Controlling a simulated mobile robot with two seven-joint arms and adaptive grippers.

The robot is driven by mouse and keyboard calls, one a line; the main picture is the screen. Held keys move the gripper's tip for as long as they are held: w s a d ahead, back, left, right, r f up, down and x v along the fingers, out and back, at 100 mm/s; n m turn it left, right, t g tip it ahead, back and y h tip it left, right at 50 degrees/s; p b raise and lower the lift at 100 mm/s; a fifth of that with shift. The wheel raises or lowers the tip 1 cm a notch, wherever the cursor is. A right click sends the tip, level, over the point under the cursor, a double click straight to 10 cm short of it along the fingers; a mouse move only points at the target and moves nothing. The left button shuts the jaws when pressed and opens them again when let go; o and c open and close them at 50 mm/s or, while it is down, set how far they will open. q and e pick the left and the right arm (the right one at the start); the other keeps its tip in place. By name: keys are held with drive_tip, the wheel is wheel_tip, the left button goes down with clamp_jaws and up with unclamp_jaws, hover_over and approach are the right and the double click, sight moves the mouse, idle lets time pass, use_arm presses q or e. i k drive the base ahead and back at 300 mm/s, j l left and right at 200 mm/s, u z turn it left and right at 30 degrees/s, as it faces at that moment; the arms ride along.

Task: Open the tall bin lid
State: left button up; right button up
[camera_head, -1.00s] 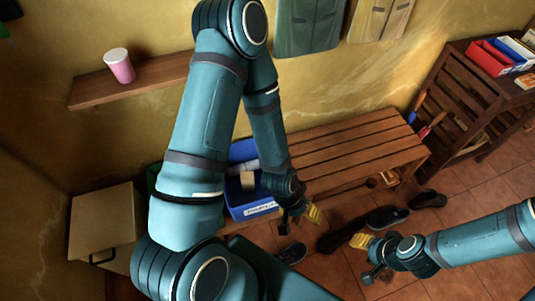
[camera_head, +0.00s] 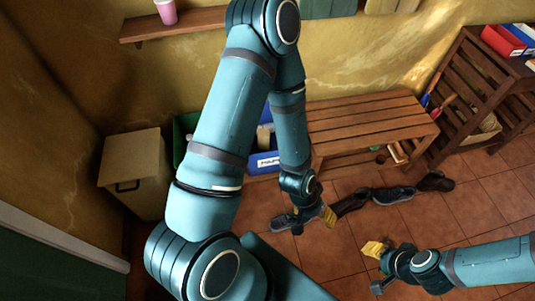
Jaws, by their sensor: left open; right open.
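A tall beige bin (camera_head: 150,187) stands against the wall at the left, with a flat lid (camera_head: 130,150) on top and a dark handle (camera_head: 127,186) at its front upper edge. The lid looks shut. My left gripper (camera_head: 314,222) is open and empty, pointing down over the floor well to the right of the bin. My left arm passes between the bin and that gripper. My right gripper (camera_head: 373,268) is open and empty at the lower right, farther from the bin.
A green bin (camera_head: 181,133) and a blue bin (camera_head: 263,163) are partly hidden behind my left arm. A wooden bench (camera_head: 370,120) stands at the wall, with several shoes (camera_head: 394,195) before it. A slatted shelf (camera_head: 470,95) is at right, a green door (camera_head: 45,265) at lower left.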

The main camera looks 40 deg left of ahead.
sight(133, 156)
drive_tip(key=k+l, duration=0.35)
drive_tip(key=l+u, duration=0.1)
drive_tip(key=u, duration=2.5)
drive_tip(key=i+l+z, duration=0.1)
drive_tip(key=z, duration=0.2)
drive_tip(key=i+z, duration=0.15)
drive_tip(key=z, duration=0.15)
drive_tip(key=i+j, duration=0.1)
drive_tip(key=i, duration=0.25)
drive_tip(key=i+z, duration=0.15)
drive_tip(key=i, duration=0.2)
